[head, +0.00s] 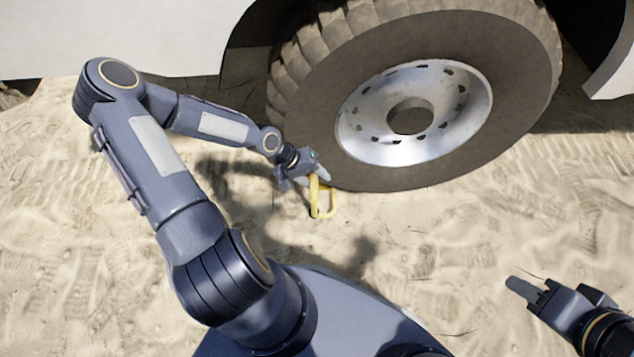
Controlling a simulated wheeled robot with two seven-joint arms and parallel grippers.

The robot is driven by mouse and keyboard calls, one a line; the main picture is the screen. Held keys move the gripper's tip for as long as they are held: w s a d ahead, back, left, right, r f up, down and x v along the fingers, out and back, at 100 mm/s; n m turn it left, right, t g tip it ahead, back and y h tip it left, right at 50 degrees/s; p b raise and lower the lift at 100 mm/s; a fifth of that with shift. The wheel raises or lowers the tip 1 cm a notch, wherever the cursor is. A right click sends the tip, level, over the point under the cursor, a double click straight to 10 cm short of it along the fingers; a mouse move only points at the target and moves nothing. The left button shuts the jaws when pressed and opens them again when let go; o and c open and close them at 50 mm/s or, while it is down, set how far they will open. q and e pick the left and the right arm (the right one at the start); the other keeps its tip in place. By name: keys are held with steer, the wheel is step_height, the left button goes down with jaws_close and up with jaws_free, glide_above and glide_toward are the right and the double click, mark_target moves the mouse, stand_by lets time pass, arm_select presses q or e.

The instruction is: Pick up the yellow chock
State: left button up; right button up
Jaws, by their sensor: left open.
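The yellow chock (314,198) is on the sand against the lower left of the big tyre, with its loop handle showing toward me. My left gripper (318,176) is open at the top of the chock, with its fingers pointing right toward the tyre. The gripper hides part of the chock, and I cannot tell whether the fingers touch it. My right gripper (521,288) is at the lower right, well away from the chock. Its fingers are seen from the side, so I cannot tell whether it is open.
The large wheel (300,105) with a silver rim stands just behind the chock, close to my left gripper. A white vehicle body (150,35) spans the top. Open sand (430,240) with tyre tracks lies in front and to both sides.

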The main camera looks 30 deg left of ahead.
arm_select(q)
jaws_close()
stand_by(0.3)
stand_by(1.1)
steer(key=shift+w+r, duration=0.1)
steer(key=shift+r, duration=0.05)
